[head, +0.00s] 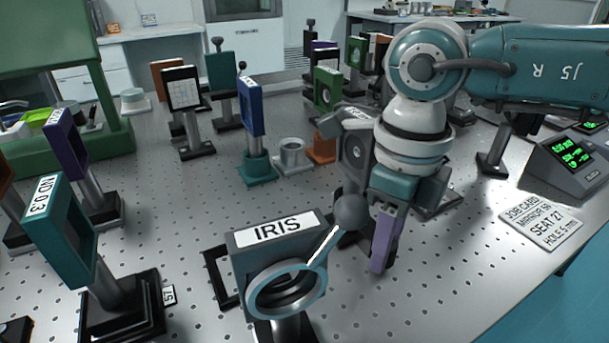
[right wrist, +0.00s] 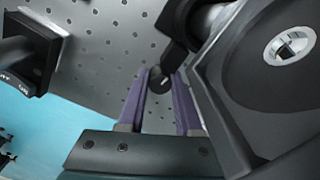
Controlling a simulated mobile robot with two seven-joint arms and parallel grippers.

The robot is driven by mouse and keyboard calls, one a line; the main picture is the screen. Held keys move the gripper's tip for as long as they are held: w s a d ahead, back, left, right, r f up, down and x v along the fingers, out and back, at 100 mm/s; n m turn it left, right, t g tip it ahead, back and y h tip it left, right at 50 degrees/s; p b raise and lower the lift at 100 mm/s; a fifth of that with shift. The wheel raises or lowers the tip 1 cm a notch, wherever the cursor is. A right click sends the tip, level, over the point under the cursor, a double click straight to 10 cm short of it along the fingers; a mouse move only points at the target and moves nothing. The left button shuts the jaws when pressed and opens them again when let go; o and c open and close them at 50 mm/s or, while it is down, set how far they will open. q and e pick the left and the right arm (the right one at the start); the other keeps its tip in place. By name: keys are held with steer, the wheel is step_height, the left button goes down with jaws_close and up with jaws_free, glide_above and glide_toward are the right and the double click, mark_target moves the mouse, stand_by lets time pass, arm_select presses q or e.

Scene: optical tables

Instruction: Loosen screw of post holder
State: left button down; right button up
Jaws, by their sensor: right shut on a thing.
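My right gripper (head: 381,240) is low over the table, at the foot of a grey mount (head: 356,147) on a post. In the right wrist view its two purple fingers (right wrist: 160,80) are closed about a dark round knob, the post holder's screw (right wrist: 160,86). The dark post holder (right wrist: 180,22) shows beyond it, with the grey mount (right wrist: 240,75) close on the right. In the head view the screw is hidden, and the post holder is partly behind the iris lever's ball. My left gripper is out of view.
The IRIS unit (head: 265,238) with its ball-ended lever (head: 350,209) stands just in front. An ND 0.3 mount (head: 45,230) stands at the left. A job card (head: 541,219) and a green-lit meter (head: 567,157) lie right. Several other posts crowd the back.

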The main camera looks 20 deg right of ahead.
jaws_close()
steer(key=shift+m, duration=0.8)
steer(key=o, duration=0.7)
jaws_free()
steer(key=shift+c, duration=0.2)
step_height(320, 180, up, 10)
steer(key=shift+p, duration=0.45)
